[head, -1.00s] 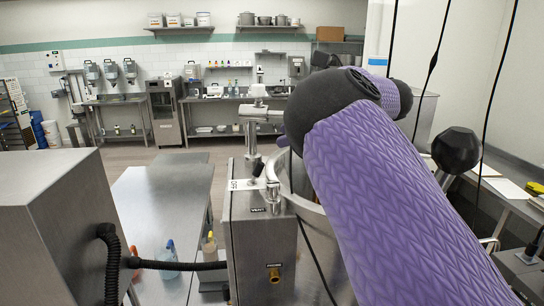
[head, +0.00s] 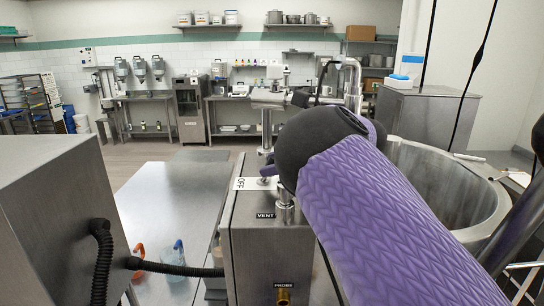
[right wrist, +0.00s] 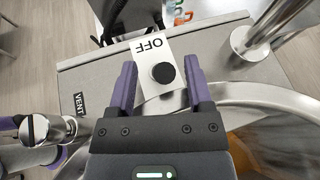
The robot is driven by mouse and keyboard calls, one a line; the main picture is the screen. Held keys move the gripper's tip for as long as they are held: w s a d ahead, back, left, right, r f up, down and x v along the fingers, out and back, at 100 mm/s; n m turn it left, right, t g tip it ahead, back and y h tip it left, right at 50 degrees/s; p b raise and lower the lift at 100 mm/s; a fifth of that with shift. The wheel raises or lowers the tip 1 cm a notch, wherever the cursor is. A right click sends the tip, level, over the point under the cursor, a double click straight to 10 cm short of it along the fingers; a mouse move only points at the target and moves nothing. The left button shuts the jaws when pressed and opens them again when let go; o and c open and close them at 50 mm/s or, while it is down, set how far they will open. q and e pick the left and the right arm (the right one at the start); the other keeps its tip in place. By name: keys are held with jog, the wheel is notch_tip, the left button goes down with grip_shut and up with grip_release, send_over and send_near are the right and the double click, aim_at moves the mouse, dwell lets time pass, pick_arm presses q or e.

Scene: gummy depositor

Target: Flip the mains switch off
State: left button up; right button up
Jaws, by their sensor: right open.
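The mains switch shows in the right wrist view as a round black knob (right wrist: 163,73) on a pale plate marked OFF (right wrist: 150,45). In the head view, the OFF plate (head: 243,183) lies on top of the steel box (head: 262,245). My right gripper (right wrist: 160,69) is open, with one purple finger on each side of the knob in the right wrist view. I cannot tell whether a finger touches it, or which way the lever leans. My left gripper is not in view.
A large open steel vessel (head: 480,222) stands right of the box. A steel cabinet (head: 50,215) and black hose (head: 180,269) are at the near left.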

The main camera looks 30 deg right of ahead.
jog(key=shift+w+a+f, duration=0.2)
jog(key=shift+w+f, duration=0.05)
jog(key=shift+w, duration=0.15)
jog(key=shift+s, duration=0.1)
grip_shut()
